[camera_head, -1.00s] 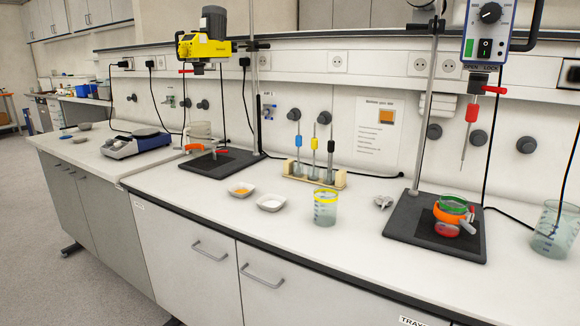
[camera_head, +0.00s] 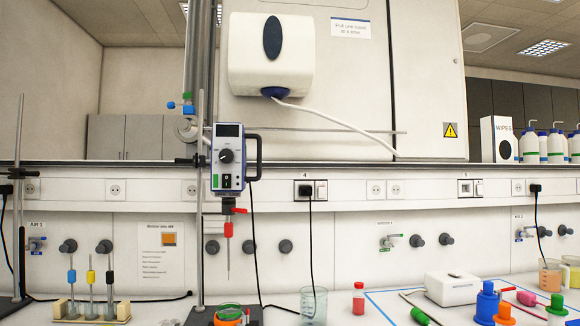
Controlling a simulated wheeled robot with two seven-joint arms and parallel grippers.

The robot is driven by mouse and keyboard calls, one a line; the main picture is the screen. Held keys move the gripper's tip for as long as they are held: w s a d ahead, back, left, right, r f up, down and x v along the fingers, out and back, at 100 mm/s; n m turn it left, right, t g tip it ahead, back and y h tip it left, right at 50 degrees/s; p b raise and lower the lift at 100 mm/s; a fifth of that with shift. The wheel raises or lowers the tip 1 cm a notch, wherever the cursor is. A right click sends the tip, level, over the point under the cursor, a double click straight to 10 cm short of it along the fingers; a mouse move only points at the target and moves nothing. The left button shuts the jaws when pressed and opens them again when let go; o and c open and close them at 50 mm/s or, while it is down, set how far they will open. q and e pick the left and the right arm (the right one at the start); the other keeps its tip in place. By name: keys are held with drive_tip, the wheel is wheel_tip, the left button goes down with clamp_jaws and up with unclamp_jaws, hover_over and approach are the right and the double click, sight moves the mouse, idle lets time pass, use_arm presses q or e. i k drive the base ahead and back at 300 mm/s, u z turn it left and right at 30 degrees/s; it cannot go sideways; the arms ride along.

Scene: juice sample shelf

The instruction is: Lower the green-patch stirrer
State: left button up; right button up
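The green-patch stirrer (camera_head: 228,158) is a blue and grey box with a dial, a dark display and a small green patch at its lower left. It is mounted high on a vertical stand rod (camera_head: 200,250). Below it, a red-sleeved shaft (camera_head: 229,240) hangs straight down. The shaft's tip ends in the air above a green-rimmed vessel (camera_head: 229,311) in an orange ring at the bottom edge, apart from it. The lower part of the vessel is cut off. Neither of my grippers is in view.
A rack with several coloured shafts (camera_head: 90,310) stands at the left. A clear beaker (camera_head: 313,304) and a red-capped bottle (camera_head: 358,298) stand right of the stand. Several coloured bottles and a white box (camera_head: 452,288) crowd the right. A dispenser (camera_head: 271,55) hangs above.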

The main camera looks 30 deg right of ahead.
sight(233, 136)
drive_tip(key=z, duration=0.2)
drive_tip(key=k, duration=0.75)
drive_tip(key=z, duration=1.25)
drive_tip(key=i, duration=1)
drive_tip(key=u, duration=0.7)
drive_tip(key=i, duration=0.55)
drive_tip(key=u, duration=1.65)
drive_tip(key=k, duration=0.9)
drive_tip(key=z, duration=0.45)
